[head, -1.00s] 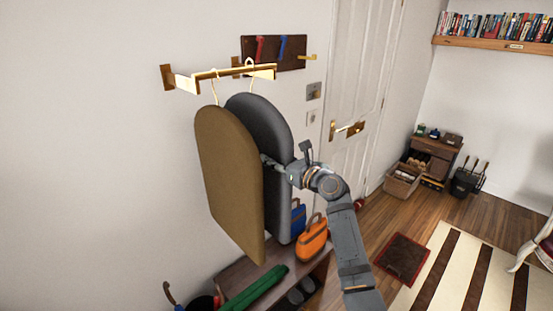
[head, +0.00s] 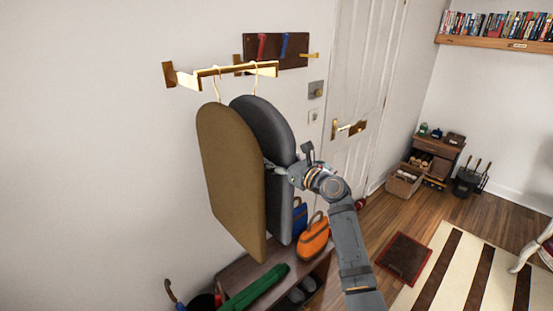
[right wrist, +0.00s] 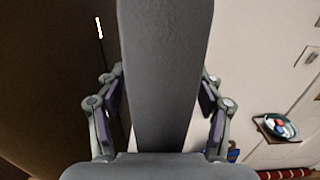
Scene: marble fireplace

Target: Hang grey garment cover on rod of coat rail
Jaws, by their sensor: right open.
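The grey garment cover (head: 268,133) hangs upright by its hook from the brass rod (head: 236,68) of the coat rail on the wall. A brown garment cover (head: 229,180) hangs on the same rod, in front and to the left. My right gripper (head: 275,168) is at the grey cover's right side, partly hidden behind the brown cover's edge. In the right wrist view the open fingers (right wrist: 158,105) stand either side of the grey cover (right wrist: 166,70), with gaps visible. The brown cover (right wrist: 55,75) is close to the left finger there. My left gripper is out of view.
A dark hook board (head: 276,50) is on the wall behind the rail. Below are a bench (head: 239,271) with a green umbrella (head: 254,288), an orange bag (head: 314,238) and a blue bag. A white door (head: 362,70) is to the right.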

